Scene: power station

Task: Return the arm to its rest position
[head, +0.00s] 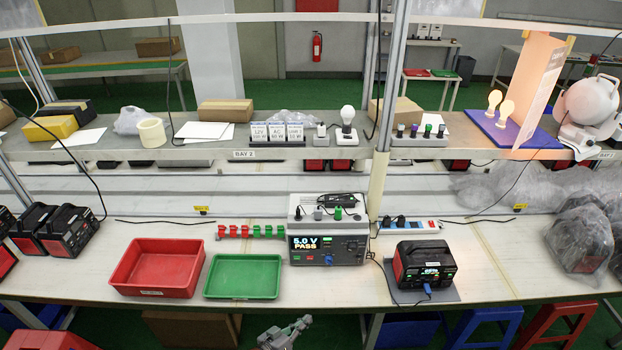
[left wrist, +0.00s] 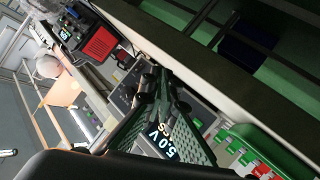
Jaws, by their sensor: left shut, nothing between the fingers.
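My left gripper (head: 286,333) shows at the bottom middle of the head view, in front of the table's front edge and below the tester. It is shut and empty. In the left wrist view its fingers (left wrist: 160,88) come together in front of the tester (left wrist: 193,92), with nothing between them. The tester also stands on the table in the head view (head: 328,228), and its screen reads "5.0 V PASS". My right gripper is in neither view.
A red tray (head: 158,292) and a green tray (head: 243,294) stand left of the tester. A black-and-red power station (head: 424,264) with a blue plug stands right of it. Stools (head: 484,326) stand below the table. The table's front edge (head: 350,305) is close to my left gripper.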

